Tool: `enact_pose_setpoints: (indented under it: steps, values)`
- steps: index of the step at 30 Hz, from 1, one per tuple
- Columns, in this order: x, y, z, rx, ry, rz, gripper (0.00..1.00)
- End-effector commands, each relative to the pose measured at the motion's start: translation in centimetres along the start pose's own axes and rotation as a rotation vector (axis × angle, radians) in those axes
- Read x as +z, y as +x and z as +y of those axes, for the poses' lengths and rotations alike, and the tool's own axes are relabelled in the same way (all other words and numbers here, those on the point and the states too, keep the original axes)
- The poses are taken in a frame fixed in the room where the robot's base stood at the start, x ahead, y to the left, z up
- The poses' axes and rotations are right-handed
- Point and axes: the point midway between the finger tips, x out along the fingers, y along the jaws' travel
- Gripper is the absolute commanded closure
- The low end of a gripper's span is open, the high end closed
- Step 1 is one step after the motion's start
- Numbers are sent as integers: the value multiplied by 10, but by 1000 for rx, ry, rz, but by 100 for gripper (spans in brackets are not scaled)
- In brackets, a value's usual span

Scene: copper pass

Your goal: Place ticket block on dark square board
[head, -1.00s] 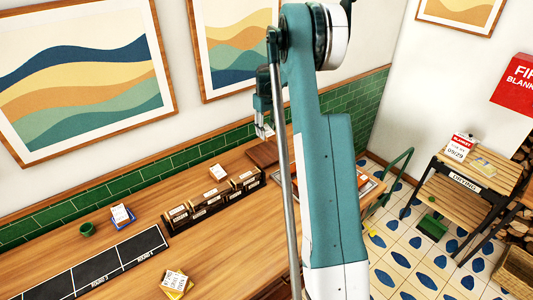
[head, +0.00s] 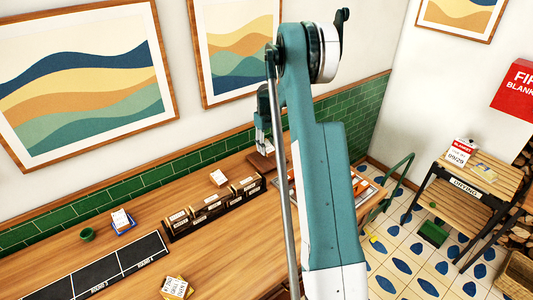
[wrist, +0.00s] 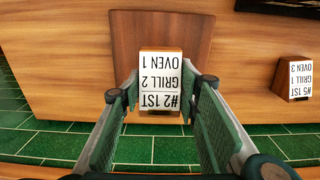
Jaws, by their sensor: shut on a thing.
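The ticket block (wrist: 160,72) has a white face printed "#2 1ST GRILL 2 OVEN 1", upside down in the wrist view. My gripper (wrist: 168,88) is shut on it, with one finger on either side. The dark square board (wrist: 125,38) is a darker brown slab behind the block in the wrist view. In the head view the board (head: 257,163) lies on the counter near the green tiled wall, partly covered by my arm. My gripper (head: 264,148) is over it there. I cannot tell whether the block touches the board.
Another ticket block (wrist: 293,78) stands on the counter (wrist: 60,60) to one side. A row of dark labelled boxes (head: 212,207) stands left of the board.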

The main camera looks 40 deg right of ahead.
Motion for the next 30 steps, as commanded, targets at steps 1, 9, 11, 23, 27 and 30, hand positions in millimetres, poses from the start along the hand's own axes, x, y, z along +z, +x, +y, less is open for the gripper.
enact_pose_setpoints:
  steps: [1,9,11,23,27,30]
  values:
    - [0,0,0,0,0,0,81]
    - [0,3,0,0,0,0,81]
    - [0,7,0,0,0,0,81]
    - [0,37,0,0,0,0,81]
    - [0,37,0,0,0,0,81]
    - [0,38,0,0,0,0,81]
